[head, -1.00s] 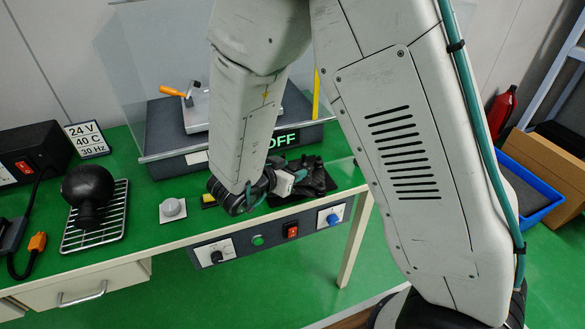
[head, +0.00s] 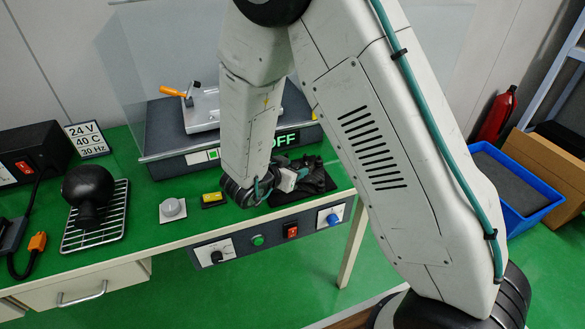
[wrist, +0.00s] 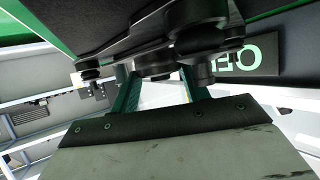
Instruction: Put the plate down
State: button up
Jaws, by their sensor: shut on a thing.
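My gripper (head: 290,180) is low over the table's front right part, its teal fingers beside a small white housing. It is shut on the dark plate (head: 316,174), which shows just right of the fingers, above or on a black patch of the table. In the wrist view the plate (wrist: 115,30) is a broad dark surface with round black knobs across the top. The green fingers (wrist: 157,92) reach toward it from a grey housing with a dark bolted edge. Whether the plate touches the table cannot be told.
Behind stands a machine (head: 170,145) with a clear screen, a grey clamp fixture (head: 205,110) and an OFF sign (head: 286,139).

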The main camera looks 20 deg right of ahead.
jog(key=o, duration=1.1)
jog(key=shift+o, duration=0.2)
